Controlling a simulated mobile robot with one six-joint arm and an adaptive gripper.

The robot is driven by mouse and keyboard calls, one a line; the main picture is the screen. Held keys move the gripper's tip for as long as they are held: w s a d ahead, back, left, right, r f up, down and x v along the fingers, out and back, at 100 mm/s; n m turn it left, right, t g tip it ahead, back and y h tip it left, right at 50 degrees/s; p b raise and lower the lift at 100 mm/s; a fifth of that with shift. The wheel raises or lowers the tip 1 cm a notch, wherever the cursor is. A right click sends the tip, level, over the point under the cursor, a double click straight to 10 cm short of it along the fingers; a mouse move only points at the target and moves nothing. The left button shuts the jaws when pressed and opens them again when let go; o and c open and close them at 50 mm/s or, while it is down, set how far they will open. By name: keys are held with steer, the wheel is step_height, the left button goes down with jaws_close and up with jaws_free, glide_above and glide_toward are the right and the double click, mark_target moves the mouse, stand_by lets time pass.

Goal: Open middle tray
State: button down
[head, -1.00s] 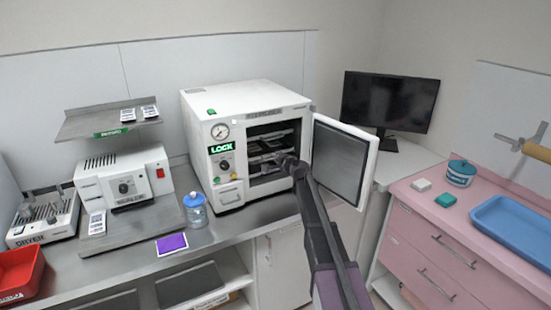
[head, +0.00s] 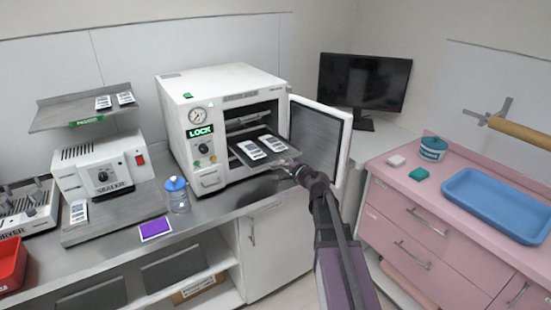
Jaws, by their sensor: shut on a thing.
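The white autoclave (head: 200,92) stands on the steel counter with its door (head: 322,135) swung open to the right. A dark tray (head: 238,152) sticks out of its chamber toward me, with two white labelled pouches (head: 262,147) lying on it. At least one more shelf or tray shows in the chamber above it; what is below is mostly hidden. My gripper (head: 291,170) is at the front right edge of the pulled-out tray and shut on it. The fingertips are small and partly hidden in this view.
The open door stands close to the right of my arm. A blue-lidded jar (head: 177,195) and a purple card (head: 155,228) are on the counter (head: 215,212) to the left. A pink cabinet (head: 440,215) with a blue tray (head: 497,203) stands at right.

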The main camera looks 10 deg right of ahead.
steer(key=shift+f+v, duration=0.15)
steer(key=shift+v, duration=0.6)
steer(key=shift+f+v, duration=0.2)
steer(key=shift+v, duration=0.6)
steer(key=c, duration=0.8)
jaws_free()
steer(key=shift+s, duration=0.1)
steer(key=shift+o, duration=0.2)
steer(key=shift+s, duration=0.1)
